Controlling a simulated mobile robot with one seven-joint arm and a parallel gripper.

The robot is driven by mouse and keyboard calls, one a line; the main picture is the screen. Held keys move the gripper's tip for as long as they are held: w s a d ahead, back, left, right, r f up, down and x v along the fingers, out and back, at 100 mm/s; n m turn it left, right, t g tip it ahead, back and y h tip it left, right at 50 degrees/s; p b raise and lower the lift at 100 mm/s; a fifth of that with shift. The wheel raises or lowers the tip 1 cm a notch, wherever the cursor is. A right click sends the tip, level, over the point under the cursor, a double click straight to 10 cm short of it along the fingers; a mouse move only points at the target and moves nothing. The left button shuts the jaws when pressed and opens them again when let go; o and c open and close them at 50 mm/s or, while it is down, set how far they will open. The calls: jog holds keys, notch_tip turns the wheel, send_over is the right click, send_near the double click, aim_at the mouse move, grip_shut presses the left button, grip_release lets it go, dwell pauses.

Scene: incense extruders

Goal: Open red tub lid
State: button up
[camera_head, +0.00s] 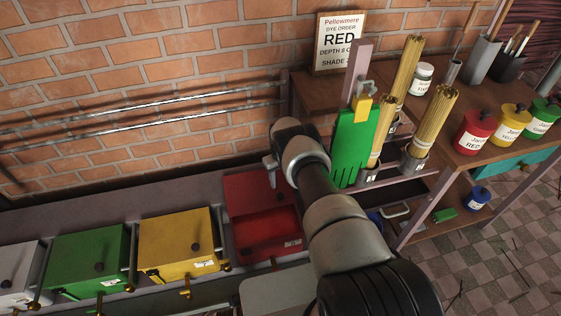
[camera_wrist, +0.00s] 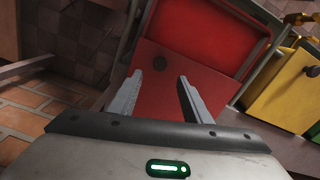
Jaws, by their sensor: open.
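The red tub (camera_head: 268,246) stands in the row of tubs, right of the yellow one. Its red lid (camera_head: 250,190) is at the back, and the bright red inside shows in front of it, so the tub is open. In the wrist view the lid (camera_wrist: 155,82) fills the middle, with a dark knob (camera_wrist: 184,46) near the edge beside the tub's interior (camera_wrist: 205,28). My gripper (camera_wrist: 171,72) is open, its two fingers apart over the lid with nothing between them. I cannot tell whether the fingertips touch the lid.
Closed yellow (camera_head: 178,240) and green (camera_head: 85,258) tubs stand to the left. A brick wall with metal rails (camera_head: 150,118) runs behind. At right, a wooden bench (camera_head: 440,145) holds incense bundles, a green glove (camera_head: 350,145) and labelled jars (camera_head: 475,132).

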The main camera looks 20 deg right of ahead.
notch_tip(320, 180, up, 8)
jog(key=p, duration=0.1)
jog(key=shift+p, duration=0.35)
